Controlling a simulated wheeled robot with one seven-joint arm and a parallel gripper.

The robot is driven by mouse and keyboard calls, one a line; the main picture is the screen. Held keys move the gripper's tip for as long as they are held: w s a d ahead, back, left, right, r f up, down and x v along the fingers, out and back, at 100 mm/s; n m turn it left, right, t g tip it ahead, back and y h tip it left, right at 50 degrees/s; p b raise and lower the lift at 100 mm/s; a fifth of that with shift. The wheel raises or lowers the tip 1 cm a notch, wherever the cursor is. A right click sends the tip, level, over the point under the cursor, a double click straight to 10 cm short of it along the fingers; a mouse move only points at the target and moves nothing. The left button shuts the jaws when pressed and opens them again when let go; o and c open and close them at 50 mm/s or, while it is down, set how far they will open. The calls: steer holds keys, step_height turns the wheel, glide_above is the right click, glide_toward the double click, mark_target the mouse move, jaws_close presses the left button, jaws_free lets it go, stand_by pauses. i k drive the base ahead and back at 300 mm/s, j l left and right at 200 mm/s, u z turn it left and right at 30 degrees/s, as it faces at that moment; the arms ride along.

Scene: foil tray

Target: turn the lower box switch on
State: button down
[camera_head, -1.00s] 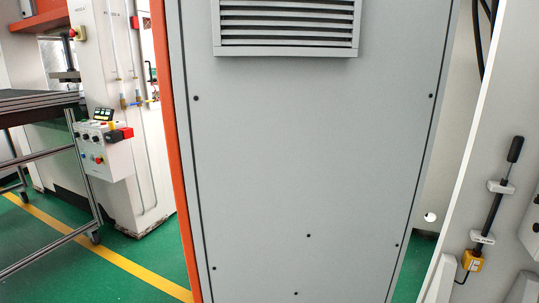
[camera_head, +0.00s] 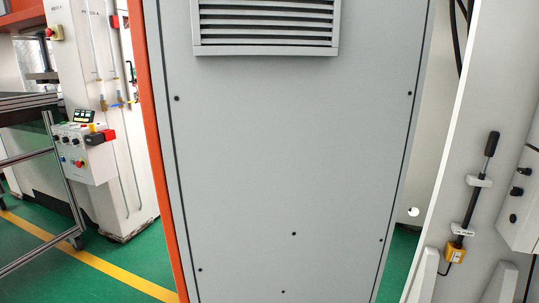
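A grey-white control box (camera_head: 523,200) with several black knobs or switches on its face is mounted on the pale machine wall at the right edge; it is partly cut off. Its lowest visible black knob (camera_head: 513,218) sits near the box's lower left. Another white control box (camera_head: 88,155) with several knobs, a red button and a small display is on the machine at the left. I cannot tell which box or switch the task means. My gripper is not in view.
A large grey cabinet (camera_head: 285,160) with a louvred vent (camera_head: 265,25) fills the middle, close ahead. A black lever (camera_head: 474,190) stands on the right wall. A metal-framed cart (camera_head: 30,165) is at the left. Green floor (camera_head: 150,262) shows left of the cabinet.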

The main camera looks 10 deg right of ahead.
mark_target(517, 191)
steer(key=k+l+z, duration=0.1)
steer(key=z, duration=1.45)
